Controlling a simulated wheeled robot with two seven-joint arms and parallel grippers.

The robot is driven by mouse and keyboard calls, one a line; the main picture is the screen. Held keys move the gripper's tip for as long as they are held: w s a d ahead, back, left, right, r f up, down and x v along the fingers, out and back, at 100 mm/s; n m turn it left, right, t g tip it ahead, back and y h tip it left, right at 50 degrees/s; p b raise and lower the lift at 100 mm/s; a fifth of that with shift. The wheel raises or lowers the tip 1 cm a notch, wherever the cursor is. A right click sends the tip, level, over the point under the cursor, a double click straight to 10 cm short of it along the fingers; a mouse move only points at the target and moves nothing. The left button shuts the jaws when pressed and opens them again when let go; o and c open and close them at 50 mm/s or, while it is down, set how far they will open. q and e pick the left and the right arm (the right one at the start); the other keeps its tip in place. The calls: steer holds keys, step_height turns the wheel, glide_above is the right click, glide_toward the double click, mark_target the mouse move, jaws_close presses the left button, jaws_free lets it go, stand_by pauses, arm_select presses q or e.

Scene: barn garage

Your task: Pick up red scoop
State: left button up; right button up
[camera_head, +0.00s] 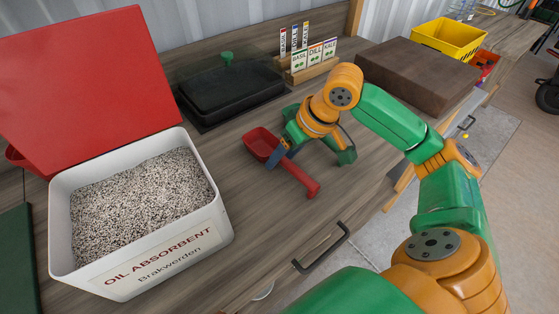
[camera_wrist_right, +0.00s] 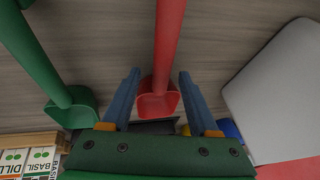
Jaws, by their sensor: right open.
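The red scoop (camera_head: 309,187) lies on the wooden workbench, its bowl towards the back left and its handle towards the front right. My right gripper (camera_head: 277,155) is over it, close to where bowl and handle meet. In the right wrist view, the scoop (camera_wrist_right: 169,45) runs between the open blue fingers of the gripper (camera_wrist_right: 159,76), with a gap on both sides. Part of the bowl is hidden behind the gripper body. My left gripper is not in view.
A green scoop (camera_head: 346,155) lies just right of the red one. The white oil absorbent bin (camera_head: 215,232), full of granules, stands at left with its red lid (camera_head: 85,80) raised. A black lidded tray (camera_head: 230,90), seed packets (camera_head: 315,55) and a brown block (camera_head: 420,70) stand behind.

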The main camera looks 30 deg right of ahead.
jaws_close()
